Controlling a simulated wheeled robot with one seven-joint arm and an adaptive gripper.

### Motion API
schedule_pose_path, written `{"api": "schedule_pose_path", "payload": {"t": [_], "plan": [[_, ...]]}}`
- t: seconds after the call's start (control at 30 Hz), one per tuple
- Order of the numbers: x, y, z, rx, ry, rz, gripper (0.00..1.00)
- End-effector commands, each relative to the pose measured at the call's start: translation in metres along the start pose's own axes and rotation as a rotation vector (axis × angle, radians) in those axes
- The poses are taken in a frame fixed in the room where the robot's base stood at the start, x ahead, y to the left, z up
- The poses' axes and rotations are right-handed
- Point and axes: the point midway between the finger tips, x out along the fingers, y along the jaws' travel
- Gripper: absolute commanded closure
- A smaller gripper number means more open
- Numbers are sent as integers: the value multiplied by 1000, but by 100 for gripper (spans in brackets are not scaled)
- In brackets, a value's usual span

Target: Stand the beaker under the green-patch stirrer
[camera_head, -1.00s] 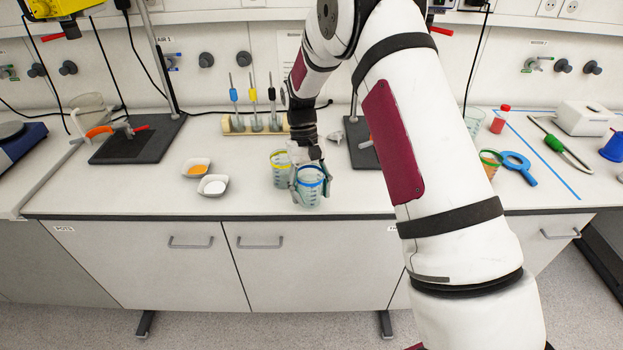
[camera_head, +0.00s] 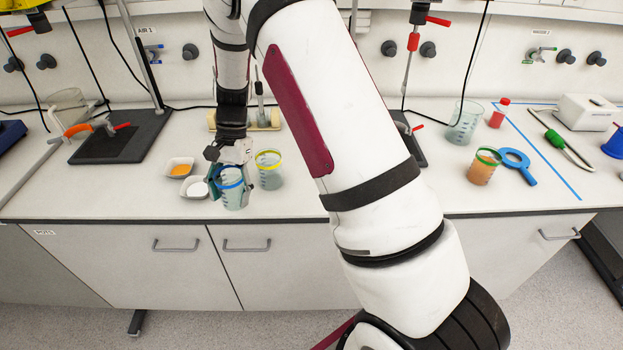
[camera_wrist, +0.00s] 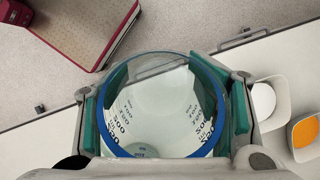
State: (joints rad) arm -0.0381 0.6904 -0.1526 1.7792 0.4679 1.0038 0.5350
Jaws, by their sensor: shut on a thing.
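My gripper (camera_head: 230,170) is shut on a clear beaker (camera_head: 231,196) with a blue rim, near the front of the bench. In the wrist view, the beaker (camera_wrist: 150,110) sits between my green-padded fingers and looks empty. I cannot tell whether its base touches the bench. One stirrer (camera_head: 38,18) is at the upper left, above a dark base plate (camera_head: 100,152). Another stirrer (camera_head: 414,35) with red parts is right of centre, its base partly hidden by my arm. No green patch is visible on either.
A yellow-rimmed beaker (camera_head: 269,174) stands just right of the held one. Two small dishes, orange (camera_head: 179,168) and white (camera_head: 195,188), lie to its left. A green-rimmed beaker of orange liquid (camera_head: 482,170) and a blue ring tool (camera_head: 517,165) are at right.

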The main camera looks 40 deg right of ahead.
Motion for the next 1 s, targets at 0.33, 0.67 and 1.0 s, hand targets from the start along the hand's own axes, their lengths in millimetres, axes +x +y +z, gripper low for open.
{"api": "schedule_pose_path", "payload": {"t": [0.33, 0.67, 1.0], "plan": [[-21, 26, -16, 695, -3, -289, 81], [-32, 86, -38, 1295, -5, -538, 81], [-29, 143, -44, 1686, -6, -702, 81]]}}
